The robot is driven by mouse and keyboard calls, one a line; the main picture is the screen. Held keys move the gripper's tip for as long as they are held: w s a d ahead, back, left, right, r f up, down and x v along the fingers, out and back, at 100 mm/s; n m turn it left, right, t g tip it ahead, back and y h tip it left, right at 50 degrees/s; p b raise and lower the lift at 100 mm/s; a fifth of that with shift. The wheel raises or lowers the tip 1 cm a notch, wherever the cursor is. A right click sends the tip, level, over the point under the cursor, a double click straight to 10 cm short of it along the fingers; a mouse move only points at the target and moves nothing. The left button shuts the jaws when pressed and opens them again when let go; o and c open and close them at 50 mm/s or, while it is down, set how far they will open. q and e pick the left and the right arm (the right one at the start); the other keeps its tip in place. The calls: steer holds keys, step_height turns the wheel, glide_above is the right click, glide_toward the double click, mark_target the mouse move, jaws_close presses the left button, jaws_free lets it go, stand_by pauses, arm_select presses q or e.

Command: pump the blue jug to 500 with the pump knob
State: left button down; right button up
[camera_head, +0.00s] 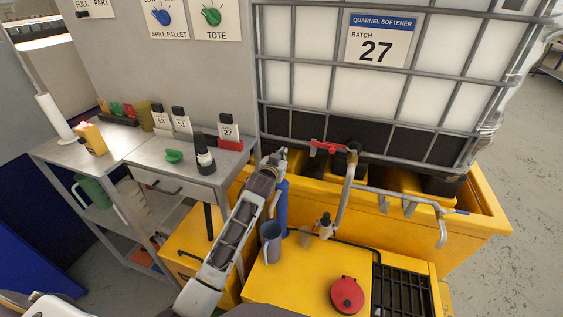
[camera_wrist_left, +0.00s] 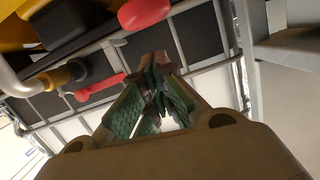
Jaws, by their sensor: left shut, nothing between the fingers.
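The blue jug (camera_head: 270,242) stands upright on the yellow deck (camera_head: 300,290) of the spill pallet. Just behind it rises an upright blue cylinder (camera_head: 282,208), which looks like the pump body. My left gripper (camera_head: 277,158) is at the top of this cylinder and hides part of it. I cannot tell whether it touches. In the left wrist view the gripper (camera_wrist_left: 162,62) is shut and empty, with its green-lined fingers together. A red rounded part (camera_wrist_left: 142,12) shows beyond the fingertips; I cannot tell if it is the pump knob. The jug's level cannot be read.
A caged tote (camera_head: 380,100) labelled 27 stands behind, with a red valve lever (camera_head: 328,147) and a pipe. A small bottle (camera_head: 326,226), a red lid (camera_head: 347,294) and a black grate (camera_head: 405,290) are on the pallet. A steel table (camera_head: 205,165) with bottles stands at left.

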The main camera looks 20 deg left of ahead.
arm_select(q)
step_height(320, 180, down, 2)
steer(key=shift+a, duration=0.15)
steer(key=shift+f, duration=0.15)
arm_select(e)
steer(key=shift+w+a+r, duration=0.1)
steer(key=shift+w+a, duration=0.15)
steer(key=shift+w, duration=0.25)
arm_select(q)
steer(key=shift+f, duration=0.1)
arm_select(e)
steer(key=shift+s, duration=0.15)
arm_select(q)
steer(key=shift+f, duration=0.25)
step_height(320, 180, down, 6)
steer(key=shift+f+b, duration=0.15)
steer(key=shift+b, duration=1)
steer(key=shift+f, duration=0.5)
arm_select(e)
steer(key=shift+w+a+r, duration=0.1)
steer(key=shift+w+a, duration=0.3)
steer(key=shift+w, duration=0.3)
steer(key=shift+w+a+r, duration=0.1)
steer(key=shift+w+a, duration=0.25)
steer(key=shift+w, duration=0.4)
steer(key=shift+w+a, duration=0.4)
steer(key=shift+w, duration=0.3)
